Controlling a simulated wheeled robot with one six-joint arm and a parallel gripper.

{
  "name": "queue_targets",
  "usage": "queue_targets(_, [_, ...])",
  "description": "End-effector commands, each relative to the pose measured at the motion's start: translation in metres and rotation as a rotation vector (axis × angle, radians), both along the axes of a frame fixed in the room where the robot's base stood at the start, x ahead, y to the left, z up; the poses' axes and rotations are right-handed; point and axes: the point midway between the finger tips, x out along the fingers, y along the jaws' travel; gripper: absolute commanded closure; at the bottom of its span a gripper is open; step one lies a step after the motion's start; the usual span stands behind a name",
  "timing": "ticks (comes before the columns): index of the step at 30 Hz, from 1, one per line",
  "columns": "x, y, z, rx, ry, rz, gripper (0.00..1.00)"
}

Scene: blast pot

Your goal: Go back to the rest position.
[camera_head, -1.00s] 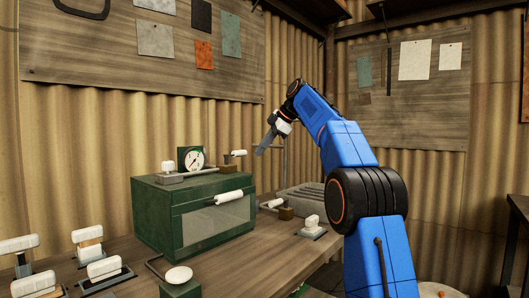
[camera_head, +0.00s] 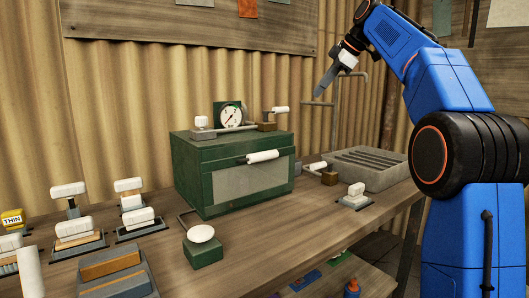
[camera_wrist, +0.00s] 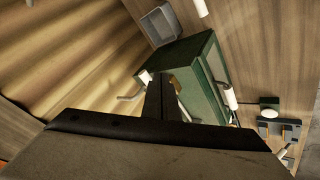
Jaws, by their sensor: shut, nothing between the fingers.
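My gripper (camera_head: 319,94) is raised in the air to the upper right of the green box in the head view. Its fingers are together and hold nothing. In the wrist view the dark fingers (camera_wrist: 160,98) reach up the middle of the picture, with the green box (camera_wrist: 205,62) beyond them. Nothing touches the gripper in either view.
The green box (camera_head: 190,176) with a white handle (camera_head: 262,156) and a gauge (camera_head: 231,116) on top stands on the wooden bench (camera_head: 300,228). A grey ribbed tray (camera_head: 375,182) lies to its right. A white knob on a green block (camera_head: 203,251) is in front. Several white-handled fixtures (camera_head: 75,234) stand at left.

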Motion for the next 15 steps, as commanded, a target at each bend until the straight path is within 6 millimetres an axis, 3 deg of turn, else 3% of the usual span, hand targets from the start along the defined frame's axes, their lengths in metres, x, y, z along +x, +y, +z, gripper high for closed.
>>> queue_targets(5, [-0.038, 0.004, -0.016, 0.035, 0.071, -0.133, 1.0])
queue_targets(15, [-0.129, 0.008, -0.08, 0.106, 0.214, -0.447, 1.0])
